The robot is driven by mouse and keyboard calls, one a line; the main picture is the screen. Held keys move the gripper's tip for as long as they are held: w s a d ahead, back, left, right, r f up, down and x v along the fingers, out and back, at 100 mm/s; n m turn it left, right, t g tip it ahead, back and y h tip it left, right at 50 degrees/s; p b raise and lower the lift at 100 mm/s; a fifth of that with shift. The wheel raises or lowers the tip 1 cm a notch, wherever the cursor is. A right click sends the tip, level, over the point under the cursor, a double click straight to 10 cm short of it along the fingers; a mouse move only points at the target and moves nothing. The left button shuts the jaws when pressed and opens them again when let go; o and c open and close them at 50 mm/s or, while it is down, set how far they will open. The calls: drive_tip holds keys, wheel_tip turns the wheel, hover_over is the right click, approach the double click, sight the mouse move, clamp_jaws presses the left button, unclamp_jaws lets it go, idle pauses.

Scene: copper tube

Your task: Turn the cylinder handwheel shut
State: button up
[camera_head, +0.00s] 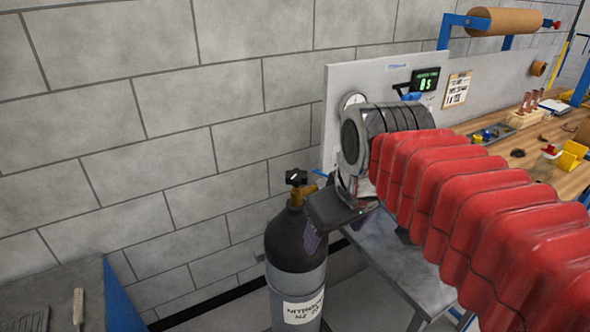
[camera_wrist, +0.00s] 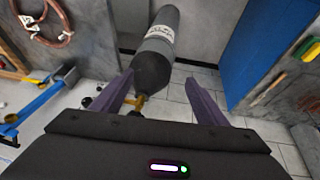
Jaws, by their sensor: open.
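The nitrogen cylinder (camera_head: 290,262) stands upright, with a black shoulder, grey body and white label. Its black handwheel (camera_head: 297,177) sits on top of a brass valve (camera_head: 303,194). My gripper (camera_head: 314,238) is just right of the valve, its purple fingers in front of the cylinder's shoulder. In the wrist view my gripper (camera_wrist: 159,76) is open and empty, fingers wide apart. The cylinder (camera_wrist: 157,55) and brass valve (camera_wrist: 140,101) show between the fingers there. The handwheel is not clearly seen in the wrist view. Contact between fingers and cylinder cannot be told.
A grey panel (camera_head: 345,75) with a gauge and green display stands behind my arm. A wooden bench (camera_head: 530,165) with tools and fittings is at right. A blue-edged table (camera_head: 50,295) is at lower left. A block wall (camera_head: 150,130) closes the back.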

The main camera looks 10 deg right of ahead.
drive_tip(key=w+r+n+g, duration=0.2)
drive_tip(key=w+r+n, duration=0.6)
drive_tip(key=w, duration=0.6)
drive_tip(key=n+g, duration=0.3)
drive_tip(key=n, duration=0.4)
hover_over(297, 174)
drive_tip(key=shift+r, duration=0.1)
drive_tip(key=shift+f, duration=6.9)
drive_tip(key=shift+c, duration=0.4)
